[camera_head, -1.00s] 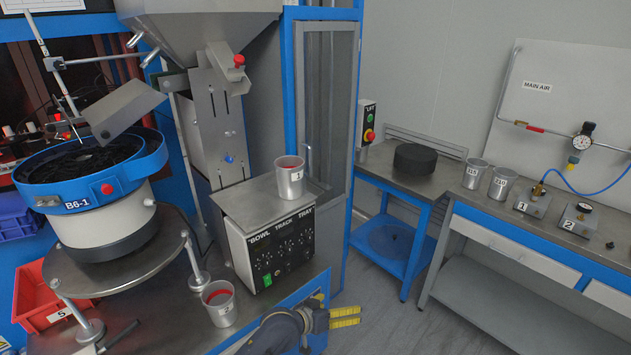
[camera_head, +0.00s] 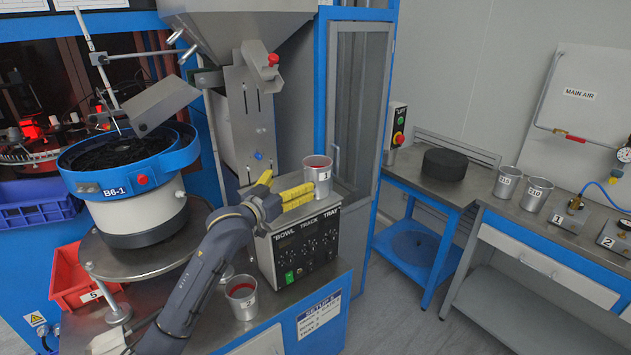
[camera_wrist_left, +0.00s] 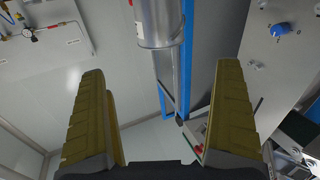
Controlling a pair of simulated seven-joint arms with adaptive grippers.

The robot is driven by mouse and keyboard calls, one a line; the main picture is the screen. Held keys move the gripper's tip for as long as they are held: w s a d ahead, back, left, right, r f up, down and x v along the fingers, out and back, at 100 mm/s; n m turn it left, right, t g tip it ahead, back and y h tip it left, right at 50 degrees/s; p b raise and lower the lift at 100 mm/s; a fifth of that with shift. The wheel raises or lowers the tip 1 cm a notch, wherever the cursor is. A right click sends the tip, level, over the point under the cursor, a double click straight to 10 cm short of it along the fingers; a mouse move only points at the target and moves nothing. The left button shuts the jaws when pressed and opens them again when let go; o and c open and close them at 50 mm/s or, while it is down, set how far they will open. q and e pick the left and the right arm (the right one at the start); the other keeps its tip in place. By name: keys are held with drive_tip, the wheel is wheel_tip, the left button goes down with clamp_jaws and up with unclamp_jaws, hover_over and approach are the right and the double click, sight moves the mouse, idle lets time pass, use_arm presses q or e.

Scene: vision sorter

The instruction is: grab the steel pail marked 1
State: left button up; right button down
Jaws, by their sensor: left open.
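A steel pail (camera_head: 318,180) with a red inside and a small label stands upright on the control box. Its number is too small to read surely. A second steel pail (camera_head: 241,297), also red inside, stands on the lower table top; its label is unclear. My left gripper (camera_head: 289,184) is open and empty, with yellow fingers just left of the pail on the box. In the left wrist view, a steel pail (camera_wrist_left: 157,22) shows at the top, beyond and between the spread fingers, cut off by the frame edge. My right gripper is not in view.
The bowl feeder (camera_head: 125,190) and the red bin (camera_head: 72,275) are at left. Two more pails (camera_head: 507,182) (camera_head: 536,194) stand on the right bench. A blue-framed cabinet (camera_head: 350,110) rises behind the box.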

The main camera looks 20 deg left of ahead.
sight(311, 168)
use_arm(q)
drive_tip(key=x, duration=1)
drive_tip(key=shift+x, duration=2.65)
drive_tip(key=shift+a, duration=0.1)
drive_tip(key=c, duration=1.6)
